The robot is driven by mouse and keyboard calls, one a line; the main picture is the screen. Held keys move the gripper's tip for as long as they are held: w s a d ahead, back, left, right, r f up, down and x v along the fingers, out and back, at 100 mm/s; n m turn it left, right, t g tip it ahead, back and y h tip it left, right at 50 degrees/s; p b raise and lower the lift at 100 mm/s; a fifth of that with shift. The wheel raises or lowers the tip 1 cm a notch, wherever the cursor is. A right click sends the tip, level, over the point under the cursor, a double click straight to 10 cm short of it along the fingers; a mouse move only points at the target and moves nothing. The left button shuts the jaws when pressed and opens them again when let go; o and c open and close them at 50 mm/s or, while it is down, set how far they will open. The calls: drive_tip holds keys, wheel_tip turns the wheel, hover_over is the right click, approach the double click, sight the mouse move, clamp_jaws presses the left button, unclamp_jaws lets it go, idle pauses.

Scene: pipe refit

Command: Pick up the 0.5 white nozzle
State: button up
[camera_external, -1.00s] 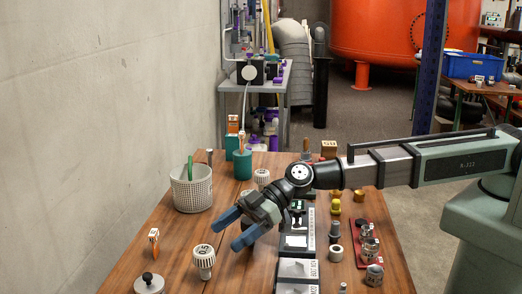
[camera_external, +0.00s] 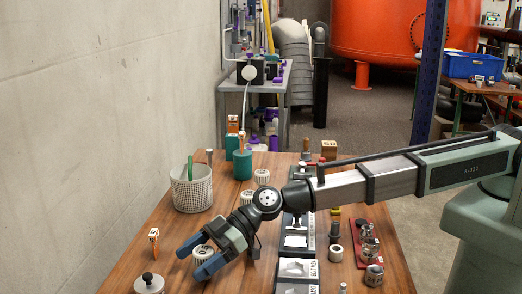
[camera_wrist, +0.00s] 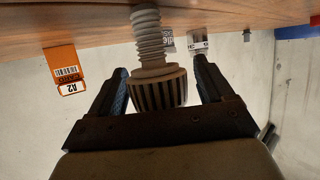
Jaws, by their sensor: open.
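The white nozzle (camera_external: 203,253) stands on the wooden table at the front left, partly hidden by my gripper. Its earlier top label reads 0.5. My gripper (camera_external: 191,264) is open, with its blue fingers on either side of the nozzle. In the wrist view, the nozzle (camera_wrist: 157,90) shows a ribbed cap and a threaded stem between the two fingers of my gripper (camera_wrist: 161,68). Gaps show on both sides of the cap, so the fingers seem apart from it.
An orange tag holder (camera_external: 153,237) and a round metal lid with a black knob (camera_external: 149,284) stand close by on the left. Other white nozzles (camera_external: 262,177) and a white basket (camera_external: 191,189) are farther back. Black trays (camera_external: 297,268) lie to the right.

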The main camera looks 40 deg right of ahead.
drive_tip(key=shift+c, duration=0.2)
drive_tip(key=c, duration=1)
